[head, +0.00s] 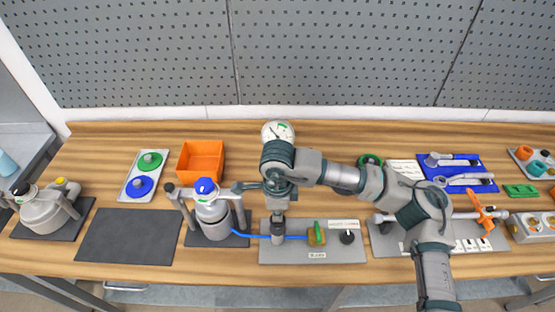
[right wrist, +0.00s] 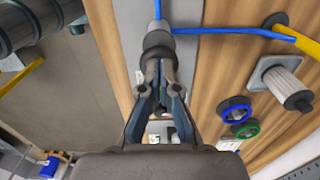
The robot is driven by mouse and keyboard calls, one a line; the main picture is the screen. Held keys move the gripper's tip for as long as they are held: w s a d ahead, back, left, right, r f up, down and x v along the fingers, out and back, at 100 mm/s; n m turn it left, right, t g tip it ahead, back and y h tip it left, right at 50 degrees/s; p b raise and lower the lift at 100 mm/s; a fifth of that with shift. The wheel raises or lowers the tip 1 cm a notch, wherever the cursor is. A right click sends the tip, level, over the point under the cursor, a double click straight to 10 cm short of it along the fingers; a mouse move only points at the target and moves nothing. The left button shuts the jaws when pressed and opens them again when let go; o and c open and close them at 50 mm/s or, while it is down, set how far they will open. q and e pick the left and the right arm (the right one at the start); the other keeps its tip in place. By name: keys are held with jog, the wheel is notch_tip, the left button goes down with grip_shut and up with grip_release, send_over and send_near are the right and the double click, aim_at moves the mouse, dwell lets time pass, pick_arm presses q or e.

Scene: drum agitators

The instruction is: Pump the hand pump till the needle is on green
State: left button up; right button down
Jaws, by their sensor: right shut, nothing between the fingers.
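The hand pump (head: 278,238) is a short grey cylinder on a grey panel (head: 290,256), with a blue hose on each side. Its dark round top (right wrist: 157,40) shows in the right wrist view. My right gripper (head: 278,203) points down directly over the pump. In the right wrist view, its fingertips (right wrist: 158,64) are together right at the pump's top, with nothing between them. I cannot tell whether they touch it. The round white gauge (head: 277,132) stands behind my wrist, partly covered by it. A green mark shows near its top; the needle is too small to read surely. My left gripper is out of view.
A grey vessel with a blue cap (head: 205,187) stands close left of the pump. A green-handled valve (head: 317,234) and a black knob (head: 347,237) sit right of it. An orange bin (head: 201,158) is behind left. The dark mat (head: 126,236) is bare.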

jog(key=shift+f+b, duration=0.85)
jog(key=shift+f, duration=0.65)
jog(key=shift+r+p, duration=1.75)
jog(key=shift+r, duration=1.4)
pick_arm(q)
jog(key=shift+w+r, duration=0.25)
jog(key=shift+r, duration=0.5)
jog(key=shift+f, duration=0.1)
pick_arm(e)
jog(key=shift+f, duration=0.1)
